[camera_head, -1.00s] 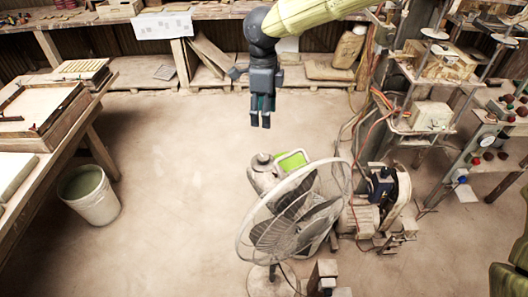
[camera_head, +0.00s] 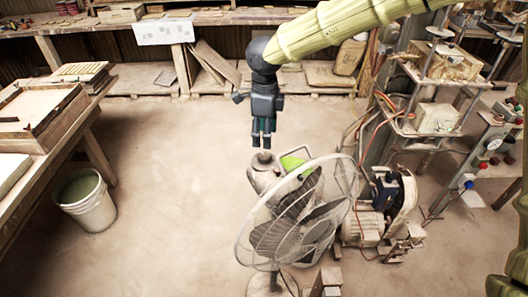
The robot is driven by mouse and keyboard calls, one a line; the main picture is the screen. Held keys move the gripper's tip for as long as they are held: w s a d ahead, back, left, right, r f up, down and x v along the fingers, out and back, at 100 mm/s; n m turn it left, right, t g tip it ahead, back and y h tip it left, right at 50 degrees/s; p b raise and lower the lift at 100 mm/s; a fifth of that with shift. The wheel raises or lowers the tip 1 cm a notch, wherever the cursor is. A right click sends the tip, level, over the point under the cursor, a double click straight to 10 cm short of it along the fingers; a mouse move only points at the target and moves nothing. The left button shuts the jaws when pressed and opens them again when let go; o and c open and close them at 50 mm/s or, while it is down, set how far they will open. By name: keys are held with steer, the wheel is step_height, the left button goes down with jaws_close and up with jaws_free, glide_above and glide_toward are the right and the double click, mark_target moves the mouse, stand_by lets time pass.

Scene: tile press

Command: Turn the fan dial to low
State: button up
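The fan (camera_head: 297,215) stands on the floor in the lower middle, its round wire cage tilted and facing the lower right. Its pale motor housing (camera_head: 263,178) sits behind the cage, with a small round knob (camera_head: 262,158) on top. This knob may be the dial; its markings and setting are too small to read. My gripper (camera_head: 262,145) points down just above the knob in the picture, its dark fingers side by side. Whether the fingertips touch the knob, and whether they are open or closed, is not clear.
A motor-like machine (camera_head: 368,215) with cables stands right of the fan. A bright green object (camera_head: 293,163) shows behind the cage. A bucket (camera_head: 88,200) and a workbench (camera_head: 60,140) are at left, cluttered shelving (camera_head: 440,65) at right. Floor left of the fan is clear.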

mark_target(265, 155)
steer(key=shift+f+p, duration=1)
steer(key=shift+f, duration=2.95)
steer(key=c, duration=1.1)
steer(key=shift+o, duration=0.2)
steer(key=shift+m, duration=0.4)
steer(key=m, duration=0.3)
steer(key=shift+r+p, duration=0.1)
steer(key=shift+p, duration=0.3)
steer(key=shift+m, duration=2.5)
